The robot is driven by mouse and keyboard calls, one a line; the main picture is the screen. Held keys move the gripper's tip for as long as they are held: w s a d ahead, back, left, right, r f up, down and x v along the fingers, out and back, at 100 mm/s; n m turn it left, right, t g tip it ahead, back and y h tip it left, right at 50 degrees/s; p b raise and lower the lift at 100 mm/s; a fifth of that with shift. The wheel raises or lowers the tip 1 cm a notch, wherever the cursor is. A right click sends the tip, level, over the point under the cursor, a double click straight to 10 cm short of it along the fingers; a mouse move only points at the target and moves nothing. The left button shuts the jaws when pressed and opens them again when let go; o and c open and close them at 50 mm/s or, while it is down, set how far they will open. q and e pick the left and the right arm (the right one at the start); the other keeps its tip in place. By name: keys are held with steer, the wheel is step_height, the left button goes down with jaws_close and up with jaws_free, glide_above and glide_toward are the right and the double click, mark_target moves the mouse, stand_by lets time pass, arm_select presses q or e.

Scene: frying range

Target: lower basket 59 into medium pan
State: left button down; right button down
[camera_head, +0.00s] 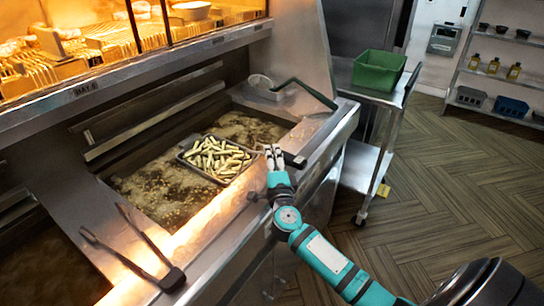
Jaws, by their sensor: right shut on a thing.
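The wire basket (215,158), filled with pale fries, is in the middle of the view at the fryer. It is over or in the bubbling oil pan (150,192); I cannot tell how deep it sits. I cannot read a number on the basket or tell which pan is the medium one. My left gripper is not in view.
Another pan of bubbling oil (240,128) lies behind the basket. Black tongs (135,250) rest on the front ledge at left. A green bin (379,70) sits on a steel cart. Floor at right is clear.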

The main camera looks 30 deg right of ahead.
steer(key=c, duration=1)
jaws_free()
steer(key=shift+f, duration=0.15)
steer(key=v, duration=1.2)
steer(key=shift+r, duration=0.2)
steer(key=shift+s+f, duration=0.1)
